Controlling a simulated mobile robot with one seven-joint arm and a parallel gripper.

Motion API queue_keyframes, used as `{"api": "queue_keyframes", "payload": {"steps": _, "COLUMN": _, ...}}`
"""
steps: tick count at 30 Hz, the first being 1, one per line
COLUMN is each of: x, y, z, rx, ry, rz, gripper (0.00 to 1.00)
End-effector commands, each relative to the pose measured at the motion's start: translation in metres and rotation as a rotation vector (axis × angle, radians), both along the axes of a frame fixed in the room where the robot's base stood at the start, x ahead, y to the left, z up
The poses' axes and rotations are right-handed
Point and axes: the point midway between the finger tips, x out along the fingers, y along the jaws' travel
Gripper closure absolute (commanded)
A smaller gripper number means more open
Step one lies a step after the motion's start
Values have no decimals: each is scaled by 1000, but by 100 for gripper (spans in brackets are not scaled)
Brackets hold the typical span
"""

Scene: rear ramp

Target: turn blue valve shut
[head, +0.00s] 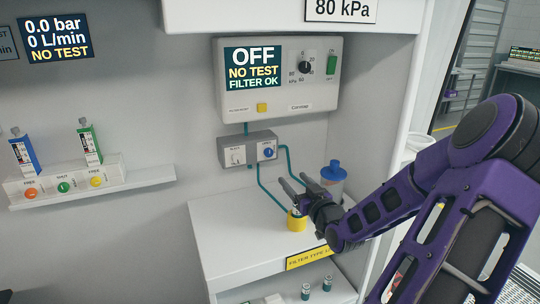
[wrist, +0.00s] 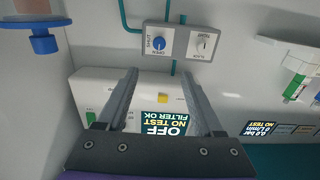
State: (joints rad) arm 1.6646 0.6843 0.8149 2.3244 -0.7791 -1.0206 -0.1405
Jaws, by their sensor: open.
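The blue valve (head: 268,152) is a small round blue knob on the right side of a grey wall box (head: 248,139). A white knob (head: 237,156) sits on the box's left side. In the wrist view, which is upside down, the blue valve (wrist: 158,43) has SHUT and OPEN labels beside it; I cannot tell surely where its pointer stands. My gripper (head: 298,182) is open and empty, below and to the right of the box, apart from the valve. Its two fingers (wrist: 160,78) point toward the box in the wrist view.
A control panel (head: 320,95) reading OFF, NO TEST hangs above the box. Teal tubes (head: 283,166) run down from it. A blue-lidded jar (head: 334,170) and a yellow-based item (head: 296,222) stand on the white counter (head: 228,225) near my gripper. Coloured buttons line a left shelf (head: 95,190).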

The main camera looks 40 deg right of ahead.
Motion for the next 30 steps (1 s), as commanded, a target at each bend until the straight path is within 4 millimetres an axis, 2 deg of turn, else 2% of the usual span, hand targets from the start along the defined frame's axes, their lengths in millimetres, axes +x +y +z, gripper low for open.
{"api": "queue_keyframes", "payload": {"steps": 5, "x": 16, "y": -4, "z": 2, "rx": 0, "ry": -9, "rz": -1, "gripper": 32}}
{"api": "queue_keyframes", "payload": {"steps": 24, "x": 144, "y": -35, "z": 1, "rx": 3, "ry": -6, "rz": -2, "gripper": 32}}
{"api": "queue_keyframes", "payload": {"steps": 30, "x": 163, "y": -40, "z": 1, "rx": 1, "ry": -5, "rz": -2, "gripper": 32}}
